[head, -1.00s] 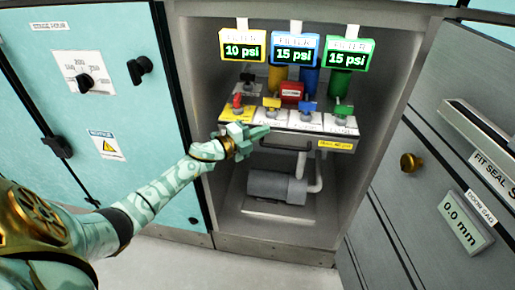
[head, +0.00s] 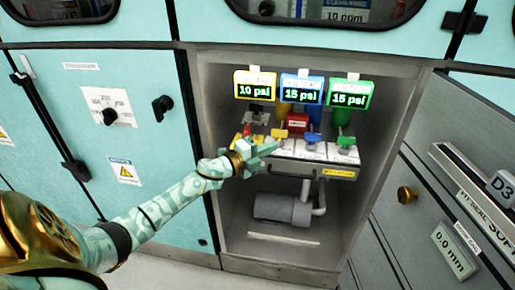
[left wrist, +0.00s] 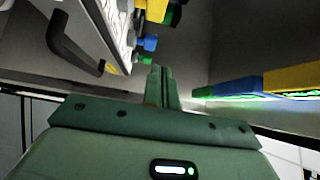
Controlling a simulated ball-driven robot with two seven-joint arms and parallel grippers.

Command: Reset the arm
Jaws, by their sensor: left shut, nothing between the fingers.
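My left gripper (head: 270,150) is shut and empty, in front of the open cabinet bay at the left end of the valve panel (head: 318,154). Its closed fingers also show in the left wrist view (left wrist: 163,88), pointing into the bay. In the head view the arm covers part of the panel's left side, where a red and a yellow handle partly show. A yellow valve handle (head: 279,134), a blue handle (head: 312,138) and a green handle (head: 346,141) stand on the panel. My right gripper is in neither view.
Three filter displays, yellow (head: 255,86), blue (head: 302,88) and green (head: 349,93), hang above the panel and read 10, 15 and 15 psi. A grey pump (head: 283,209) sits below. A grey drawer unit with a brass knob (head: 407,194) stands at right. Teal doors are at left.

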